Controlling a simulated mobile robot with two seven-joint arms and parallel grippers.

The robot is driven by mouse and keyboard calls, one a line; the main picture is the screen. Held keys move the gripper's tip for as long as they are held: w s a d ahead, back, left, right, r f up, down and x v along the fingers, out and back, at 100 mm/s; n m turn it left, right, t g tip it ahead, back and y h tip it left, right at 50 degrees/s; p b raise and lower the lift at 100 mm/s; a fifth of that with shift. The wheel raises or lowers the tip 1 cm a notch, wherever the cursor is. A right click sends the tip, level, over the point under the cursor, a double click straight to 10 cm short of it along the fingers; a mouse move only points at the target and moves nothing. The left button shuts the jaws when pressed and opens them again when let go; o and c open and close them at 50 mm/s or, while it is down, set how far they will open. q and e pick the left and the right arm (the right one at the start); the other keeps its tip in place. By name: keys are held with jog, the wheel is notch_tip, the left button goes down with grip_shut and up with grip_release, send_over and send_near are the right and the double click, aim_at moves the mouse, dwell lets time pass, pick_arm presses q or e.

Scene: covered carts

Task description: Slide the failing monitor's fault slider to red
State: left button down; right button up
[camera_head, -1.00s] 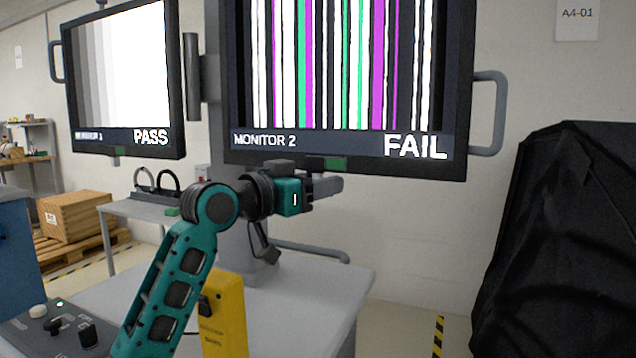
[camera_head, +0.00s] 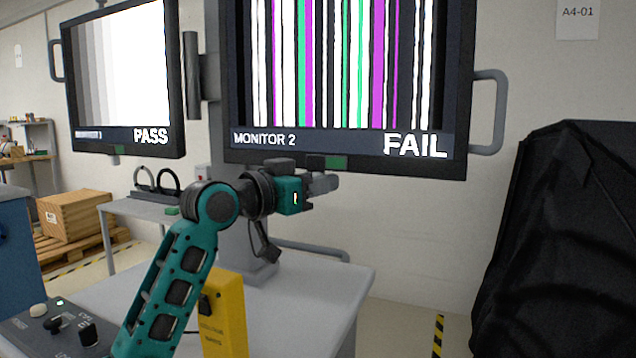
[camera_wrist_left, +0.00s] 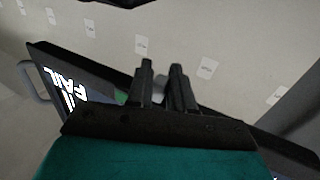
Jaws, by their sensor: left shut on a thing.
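Monitor 2 (camera_head: 300,158) shows coloured stripes and the word FAIL. A green patch (camera_head: 336,162) of its fault slider shows on the lower bezel; no red shows there. My left gripper (camera_head: 324,183) is just below that bezel, at the slider, shut on the slider's small knob, which its fingers mostly hide. In the left wrist view the fingers (camera_wrist_left: 163,88) stand close together at the monitor's edge, with green (camera_wrist_left: 123,97) beside them and the FAIL screen (camera_wrist_left: 68,88) to the left. My right gripper is not in view.
A second monitor (camera_head: 178,100) at the left shows PASS. A grey handle (camera_head: 490,115) sticks out from monitor 2's right side. Below are a grey cart top (camera_head: 300,310), a yellow box (camera_head: 224,310) and a control panel (camera_head: 45,335). A black-covered cart (camera_head: 570,230) stands right.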

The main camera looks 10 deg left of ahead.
pick_arm(q)
jog(key=d+p, duration=0.1)
jog(key=d, duration=0.1)
jog(key=d+p, duration=0.1)
jog(key=shift+s+d, duration=0.35)
jog(key=shift+s, duration=0.05)
jog(key=c, duration=1.1)
grip_release()
jog(key=shift+d, duration=0.15)
jog(key=shift+o, duration=0.2)
jog(key=b+v, duration=0.1)
jog(key=v, duration=1.2)
